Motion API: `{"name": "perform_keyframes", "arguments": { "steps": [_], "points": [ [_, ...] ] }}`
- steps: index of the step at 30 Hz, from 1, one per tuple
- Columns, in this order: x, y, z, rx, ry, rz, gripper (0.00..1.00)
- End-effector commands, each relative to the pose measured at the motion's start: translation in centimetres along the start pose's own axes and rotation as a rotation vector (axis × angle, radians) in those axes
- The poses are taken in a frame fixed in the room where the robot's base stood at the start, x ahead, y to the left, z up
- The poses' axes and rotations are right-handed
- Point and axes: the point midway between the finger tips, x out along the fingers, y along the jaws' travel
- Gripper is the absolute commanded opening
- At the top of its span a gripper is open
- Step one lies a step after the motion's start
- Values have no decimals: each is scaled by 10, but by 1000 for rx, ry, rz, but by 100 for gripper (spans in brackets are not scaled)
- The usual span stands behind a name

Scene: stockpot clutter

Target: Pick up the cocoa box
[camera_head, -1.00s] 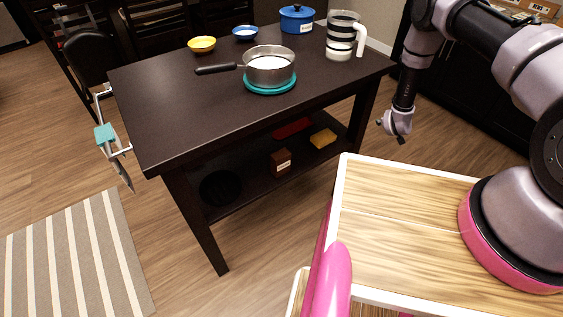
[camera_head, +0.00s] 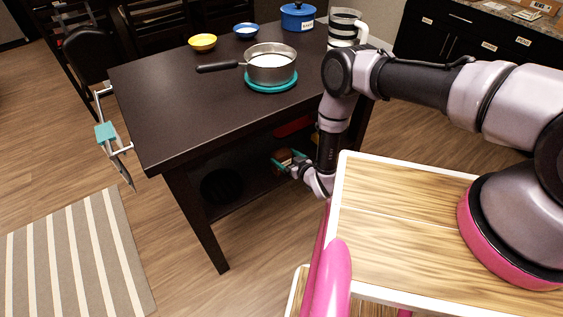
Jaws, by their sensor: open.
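A small brown box (camera_head: 283,155) stands on the lower shelf of the dark table; it is likely the cocoa box, but its label is too small to read. My gripper (camera_head: 287,160) reaches in under the tabletop from the right. It is open, with its teal-tipped fingers at the box, seemingly one on each side. The gripper and wrist hide the box's lower front. I cannot tell whether the fingers touch it.
The dark table (camera_head: 160,110) overhangs the shelf. On it are a saucepan (camera_head: 270,68) on a teal trivet, two bowls, a blue pot (camera_head: 297,17) and a striped pitcher (camera_head: 343,28). A red item (camera_head: 293,127) lies behind the box. A round black item (camera_head: 221,186) is left.

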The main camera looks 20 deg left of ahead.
Motion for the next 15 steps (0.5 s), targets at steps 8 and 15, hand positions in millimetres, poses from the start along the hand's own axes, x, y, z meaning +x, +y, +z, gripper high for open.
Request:
{"name": "perform_keyframes", "arguments": {
  "steps": [8,15],
  "points": [
    [31,-1,-1,-3,3,-2,100],
    [57,0,0,-2,0,0,100]
  ]
}}
